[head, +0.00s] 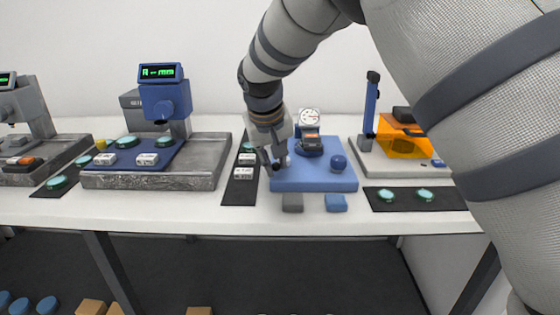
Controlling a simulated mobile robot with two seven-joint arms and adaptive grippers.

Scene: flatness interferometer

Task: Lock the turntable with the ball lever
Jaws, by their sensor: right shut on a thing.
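My right gripper (277,163) reaches down to the left edge of a blue base plate (315,183). Its fingers are shut on a small part there, which looks like the ball lever; the fingers hide most of it. The plate carries a round blue turntable (309,152) with a grey and orange block (311,141) on or above it. A white-faced dial gauge (309,118) stands behind. A blue round knob (338,162) sits on the plate's right side. I cannot tell the lever's exact position. My left gripper is out of view.
A dark mat (241,187) with labelled blocks lies left of the plate. Grey (292,202) and blue (336,203) blocks lie in front. A blue gauge stand (165,98) is further left. An orange shield (402,141) and a mat with discs (405,204) are on the right.

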